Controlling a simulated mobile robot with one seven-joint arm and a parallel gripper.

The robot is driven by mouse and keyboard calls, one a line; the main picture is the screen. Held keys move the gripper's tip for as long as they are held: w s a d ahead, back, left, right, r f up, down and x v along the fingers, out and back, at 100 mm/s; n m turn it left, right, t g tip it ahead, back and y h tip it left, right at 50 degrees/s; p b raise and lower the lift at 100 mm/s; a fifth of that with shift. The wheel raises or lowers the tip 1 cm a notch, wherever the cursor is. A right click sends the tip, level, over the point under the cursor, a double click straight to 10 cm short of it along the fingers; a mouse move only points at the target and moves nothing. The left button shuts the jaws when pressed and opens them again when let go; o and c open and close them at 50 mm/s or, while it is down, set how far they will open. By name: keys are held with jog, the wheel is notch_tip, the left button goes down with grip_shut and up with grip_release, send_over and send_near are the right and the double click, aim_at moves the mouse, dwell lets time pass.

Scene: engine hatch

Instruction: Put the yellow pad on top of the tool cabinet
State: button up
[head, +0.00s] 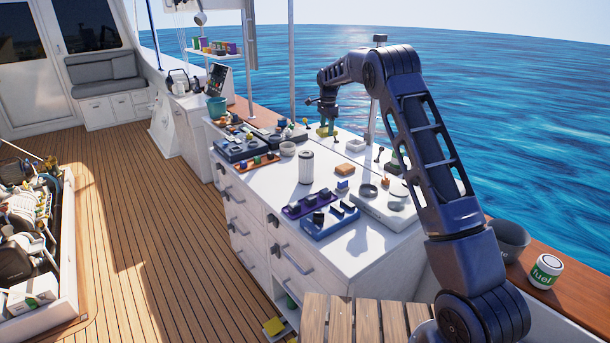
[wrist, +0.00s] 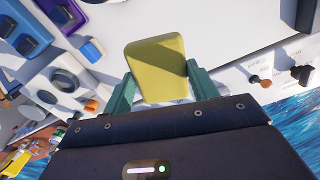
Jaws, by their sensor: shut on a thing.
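The yellow pad (wrist: 158,70) sits between the two green fingers of my gripper (wrist: 157,88) in the wrist view. My gripper is shut on it. In the head view my gripper (head: 327,120) is over the far right part of the white tool cabinet (head: 335,250), pointing down, with the yellow pad (head: 325,131) small at its tip. The cabinet top (wrist: 225,25) shows pale behind the pad in the wrist view. I cannot tell whether the pad touches the top.
A clear patch (head: 262,182) lies left of the cylinder. Another yellow item (head: 273,326) lies low beside the cabinet.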

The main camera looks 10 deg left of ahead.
aim_at(273, 178)
jog(key=s+a+r+n, duration=0.15)
jog(key=s+a, duration=0.35)
jog(key=a, duration=0.6)
jog(key=s+a+r+n, duration=0.15)
jog(key=s+a, duration=0.35)
jog(key=a, duration=0.6)
jog(key=f, duration=2)
jog(key=shift+s+a+f, duration=0.25)
jog(key=shift+s+f, duration=0.05)
jog(key=shift+f, duration=0.15)
jog(key=o, duration=1)
jog(key=shift+c, duration=0.2)
notch_tip(273, 178, up, 12)
jog(key=shift+r, duration=0.2)
